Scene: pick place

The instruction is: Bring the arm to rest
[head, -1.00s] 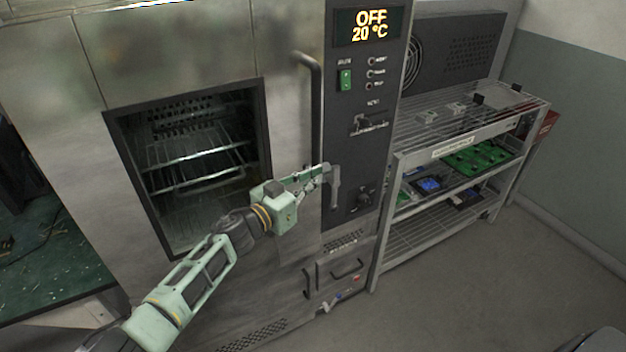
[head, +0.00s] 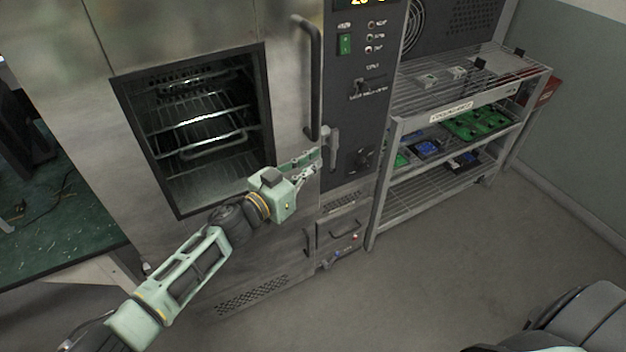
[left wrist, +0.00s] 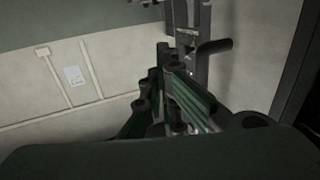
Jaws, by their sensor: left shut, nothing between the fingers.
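My left arm reaches in from the lower left in the head view, in front of a metal oven (head: 85,75) with a windowed door. My left gripper (head: 318,160) is shut and holds nothing. Its fingertips are close to a dark latch handle (head: 332,150) on the oven's front; I cannot tell whether they touch it. In the left wrist view the green fingers (left wrist: 185,95) are together, and a dark handle (left wrist: 214,47) shows just beyond them. My right gripper is not in view.
A wire shelf rack (head: 455,165) stands to the right of the oven, with green and blue circuit boards on it. A green-topped table (head: 60,235) is at the left. The floor (head: 430,270) in front of the rack is clear.

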